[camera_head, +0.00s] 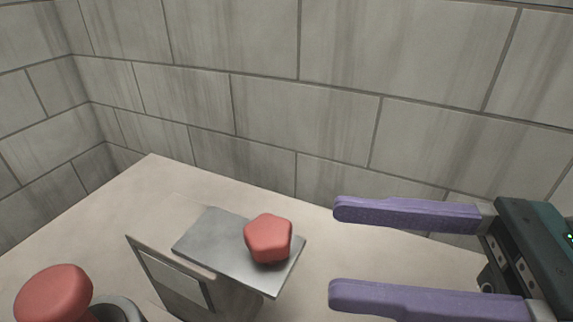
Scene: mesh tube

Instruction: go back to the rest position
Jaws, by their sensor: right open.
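My right gripper (335,252) comes in from the right edge. Its two long purple fingers are wide apart with nothing between them. The fingertips point left, to the right of a red many-sided block (268,238). The block rests on a flat grey metal plate (212,240), apart from the fingers. My left gripper does not show.
The plate tops a pale box-like stand (140,247) on a light table (150,182). At the lower left, a red rounded knob-like thing (54,293) shows beside a grey round rim (120,307). A tiled wall (270,100) closes off the back and left.

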